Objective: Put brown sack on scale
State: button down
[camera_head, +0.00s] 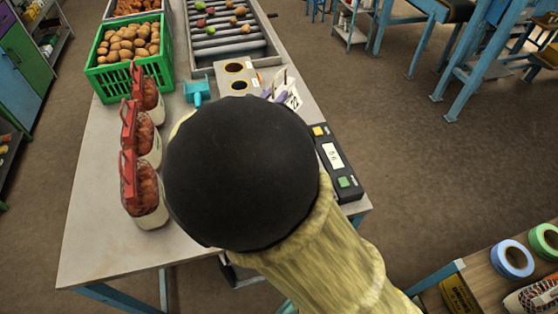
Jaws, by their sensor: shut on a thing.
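My gripper is not in view; my own arm, with a large black rounded part and a tan ribbed sleeve, covers the middle of the picture and hides what lies behind it. The scale (335,162) shows only as a black panel with a white display, a yellow button and a green button at the table's right edge. Its weighing surface is hidden behind my arm. No separate brown sack can be made out. Three sacks with red tops and brown contents, a front one (146,196), a middle one (144,140) and a back one (150,100), stand upright in a row at left.
A green crate of potatoes (99,72) stands on the table (95,222) at back left, with a roller conveyor (229,46) behind. A blue tape dispenser (197,90) and a box with round holes (228,78) stand mid-table. A side bench (478,277) holds tape rolls at lower right.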

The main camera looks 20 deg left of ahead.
jog(key=shift+d, duration=0.1)
jog(key=shift+w, duration=0.1)
notch_tip(320, 180, down, 6)
jog(key=shift+r+p, duration=0.25)
jog(key=shift+p, duration=0.1)
jog(key=shift+s+f, duration=0.1)
jog(key=shift+s, duration=0.1)
jog(key=shift+f+p, duration=0.3)
jog(key=shift+f, duration=1.8)
jog(key=shift+f, duration=0.15)
jog(key=c, duration=1.3)
grip_release()
